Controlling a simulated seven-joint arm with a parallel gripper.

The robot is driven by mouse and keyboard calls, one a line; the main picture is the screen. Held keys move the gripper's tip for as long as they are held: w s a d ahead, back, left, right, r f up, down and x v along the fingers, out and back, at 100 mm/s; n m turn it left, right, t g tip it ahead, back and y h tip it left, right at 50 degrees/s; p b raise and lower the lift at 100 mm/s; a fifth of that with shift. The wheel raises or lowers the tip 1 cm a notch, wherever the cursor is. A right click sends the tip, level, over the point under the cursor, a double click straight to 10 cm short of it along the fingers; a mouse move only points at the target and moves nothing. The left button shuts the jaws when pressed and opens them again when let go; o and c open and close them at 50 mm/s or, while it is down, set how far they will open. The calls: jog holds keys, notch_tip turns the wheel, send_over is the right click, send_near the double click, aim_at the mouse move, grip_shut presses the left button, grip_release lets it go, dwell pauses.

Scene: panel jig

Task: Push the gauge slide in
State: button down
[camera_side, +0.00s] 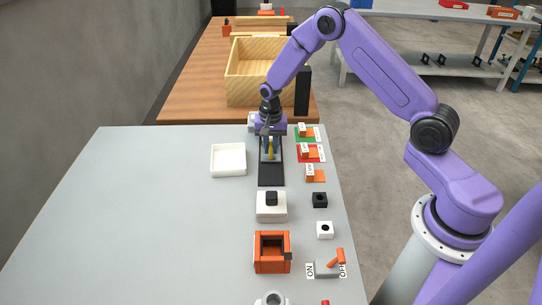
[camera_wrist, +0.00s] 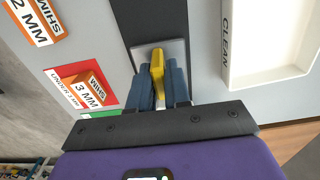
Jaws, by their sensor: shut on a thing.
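The gauge slide shows as a yellow upright handle (camera_wrist: 157,68) on a light grey plate (camera_wrist: 174,50). The plate sits on a dark track (camera_wrist: 155,15). In the side view the yellow handle (camera_side: 270,153) stands near the far end of the dark track (camera_side: 271,176), whose bare part runs toward the camera. My gripper (camera_wrist: 159,90) points down over the slide, its two blue-grey fingers shut on the yellow handle from both sides. It also shows in the side view (camera_side: 270,150). The fingers hide part of the plate.
A white tray (camera_side: 215,161) marked CLEAN lies left of the track. Orange shim blocks (camera_side: 310,175) and red and green pads (camera_side: 322,158) lie to its right. A white block with a black knob (camera_side: 271,212) stands beyond the track's near end. The table's left side is clear.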

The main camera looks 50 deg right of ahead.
jog(key=shift+w+d, duration=0.9)
jog(key=c, duration=1.2)
grip_release()
jog(key=shift+o, duration=0.2)
notch_tip(320, 180, up, 18)
jog(key=shift+f, duration=0.25)
